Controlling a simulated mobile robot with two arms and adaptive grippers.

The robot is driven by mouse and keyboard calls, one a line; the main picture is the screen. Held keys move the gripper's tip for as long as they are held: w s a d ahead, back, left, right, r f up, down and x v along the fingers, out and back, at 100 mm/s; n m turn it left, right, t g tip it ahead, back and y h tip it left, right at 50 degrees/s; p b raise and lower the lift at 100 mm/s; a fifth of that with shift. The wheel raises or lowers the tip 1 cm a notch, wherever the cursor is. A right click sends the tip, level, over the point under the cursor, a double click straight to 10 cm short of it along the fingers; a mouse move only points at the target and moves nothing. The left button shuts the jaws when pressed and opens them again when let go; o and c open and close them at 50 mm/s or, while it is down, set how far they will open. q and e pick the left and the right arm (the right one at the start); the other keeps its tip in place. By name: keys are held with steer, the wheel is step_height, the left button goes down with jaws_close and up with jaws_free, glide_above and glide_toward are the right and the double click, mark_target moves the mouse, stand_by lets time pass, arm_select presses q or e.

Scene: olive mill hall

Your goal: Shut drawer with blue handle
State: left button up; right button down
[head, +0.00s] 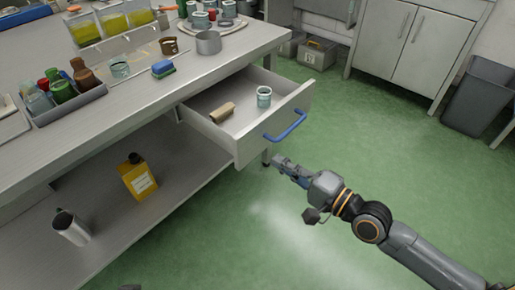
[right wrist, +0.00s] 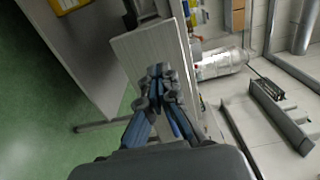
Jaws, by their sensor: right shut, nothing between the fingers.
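The drawer (head: 253,146) under the worktop is pulled out. Its blue handle (head: 286,127) is a bar across the front panel. A small light jar (head: 264,97) and a tan block-like item (head: 222,112) are inside. My right gripper (head: 277,161) is shut and empty, in front of the drawer and below the handle in the head view, apparently apart from it. In the right wrist view the closed fingers (right wrist: 159,73) overlap a pale panel, probably part of the drawer; the handle cannot be made out there. My left gripper is not in view.
The worktop (head: 150,95) holds a grey tray of bottles (head: 67,105), a blue sponge (head: 163,68) and a metal pot (head: 208,42). A yellow container (head: 138,177) and metal jug (head: 71,228) stand on the lower shelf. The green floor (head: 390,160) is clear.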

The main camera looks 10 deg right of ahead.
mark_target(249, 143)
steer(key=x, duration=0.6)
steer(key=shift+w+a, duration=0.1)
steer(key=shift+w, duration=0.1)
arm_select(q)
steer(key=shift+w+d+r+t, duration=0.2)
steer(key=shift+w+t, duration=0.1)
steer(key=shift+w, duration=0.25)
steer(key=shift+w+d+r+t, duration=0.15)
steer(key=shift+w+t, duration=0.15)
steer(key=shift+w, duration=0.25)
arm_select(e)
steer(key=shift+w+a, duration=0.4)
steer(key=shift+w, duration=0.1)
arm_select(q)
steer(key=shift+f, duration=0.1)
